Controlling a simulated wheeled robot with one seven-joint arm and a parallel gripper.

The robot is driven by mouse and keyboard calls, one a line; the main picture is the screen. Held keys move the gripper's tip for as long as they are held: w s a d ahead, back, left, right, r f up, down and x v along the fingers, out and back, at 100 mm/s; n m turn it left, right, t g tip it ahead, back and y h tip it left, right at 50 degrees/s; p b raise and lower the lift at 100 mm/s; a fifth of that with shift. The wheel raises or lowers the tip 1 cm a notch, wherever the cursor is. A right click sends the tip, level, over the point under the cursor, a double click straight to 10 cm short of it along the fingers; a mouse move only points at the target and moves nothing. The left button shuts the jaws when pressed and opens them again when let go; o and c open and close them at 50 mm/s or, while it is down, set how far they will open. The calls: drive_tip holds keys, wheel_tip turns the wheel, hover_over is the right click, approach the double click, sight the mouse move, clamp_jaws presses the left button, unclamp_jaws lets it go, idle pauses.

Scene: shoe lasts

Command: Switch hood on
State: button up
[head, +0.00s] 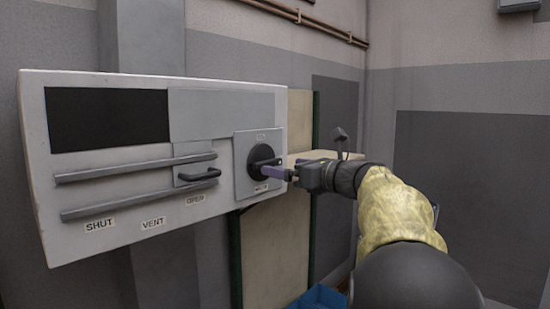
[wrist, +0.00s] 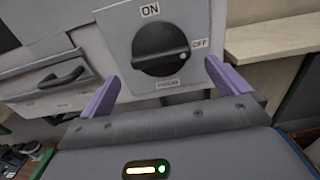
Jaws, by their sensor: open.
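The hood switch is a black rotary knob (head: 263,160) on a grey plate on the white wall panel (head: 215,225). In the wrist view the knob (wrist: 160,45) has ON above it, OFF at its right and a lower label I cannot read. Its grip bar lies roughly level, with a small pale mark at the right end, toward OFF. My gripper (head: 273,172) is in front of the knob. In the wrist view my gripper (wrist: 162,69) is open, with purple fingers at the knob's lower left and right. Nothing is between the fingers; I cannot tell whether they touch the plate.
Left on the panel, a slider with a black handle (head: 198,175) sits between two rails (head: 135,167), over SHUT, VENT and OPEN labels. A pale ledge (head: 325,157) is right of the panel. A blue bin (head: 320,297) stands below.

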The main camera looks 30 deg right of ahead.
sight(271, 164)
drive_tip(key=p+x, duration=0.1)
drive_tip(key=x, duration=0.4)
drive_tip(key=shift+p, duration=0.3)
drive_tip(key=shift+s, duration=0.1)
drive_tip(key=c, duration=0.8)
